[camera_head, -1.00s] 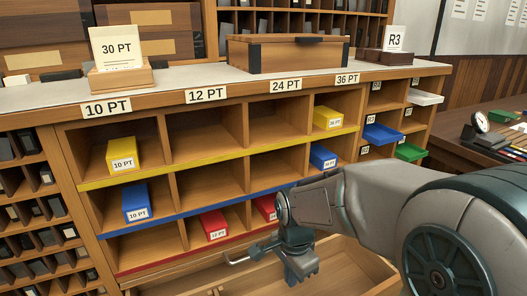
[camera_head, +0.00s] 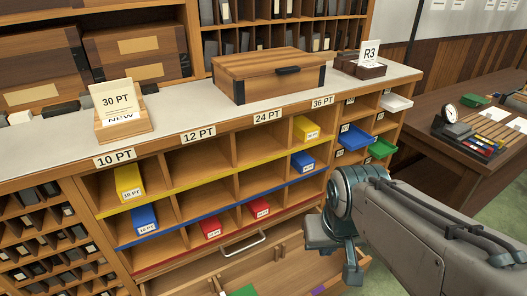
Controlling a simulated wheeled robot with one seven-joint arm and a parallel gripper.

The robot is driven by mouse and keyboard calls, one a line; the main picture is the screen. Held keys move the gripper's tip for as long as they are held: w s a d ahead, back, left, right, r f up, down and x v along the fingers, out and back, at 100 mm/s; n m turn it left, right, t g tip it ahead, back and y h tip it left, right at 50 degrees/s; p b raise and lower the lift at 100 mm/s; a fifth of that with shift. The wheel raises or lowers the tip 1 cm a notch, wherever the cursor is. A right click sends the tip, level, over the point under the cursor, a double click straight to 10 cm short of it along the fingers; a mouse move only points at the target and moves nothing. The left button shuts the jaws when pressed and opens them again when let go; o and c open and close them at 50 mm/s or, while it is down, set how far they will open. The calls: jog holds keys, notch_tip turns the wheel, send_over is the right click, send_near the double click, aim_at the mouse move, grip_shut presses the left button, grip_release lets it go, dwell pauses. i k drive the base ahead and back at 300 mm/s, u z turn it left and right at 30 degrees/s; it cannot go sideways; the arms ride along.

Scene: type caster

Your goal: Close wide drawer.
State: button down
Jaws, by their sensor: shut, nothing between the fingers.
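The wide wooden drawer (camera_head: 283,247) is pulled out at the bottom of the cabinet, with thin dividers inside. Its near part and front are cut off by the lower picture edge. A green item (camera_head: 243,290) and a purple item (camera_head: 317,291) show inside it. A metal bar handle (camera_head: 243,243) sits just under the red-edged shelf, on what looks like a front panel above the open drawer. My gripper (camera_head: 351,275) is shut and empty, pointing down over the right end of the drawer. I cannot tell whether it touches the drawer.
Above are cubbies with yellow (camera_head: 129,183), blue (camera_head: 144,219) and red (camera_head: 211,228) boxes. A blue tray (camera_head: 354,136) and a green tray (camera_head: 380,148) jut out at right. A desk (camera_head: 450,135) stands further right, with green floor (camera_head: 430,188) before it.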

aim_at(281, 266)
jog(key=u, duration=2.65)
jog(key=k, duration=0.85)
jog(key=z, duration=1.65)
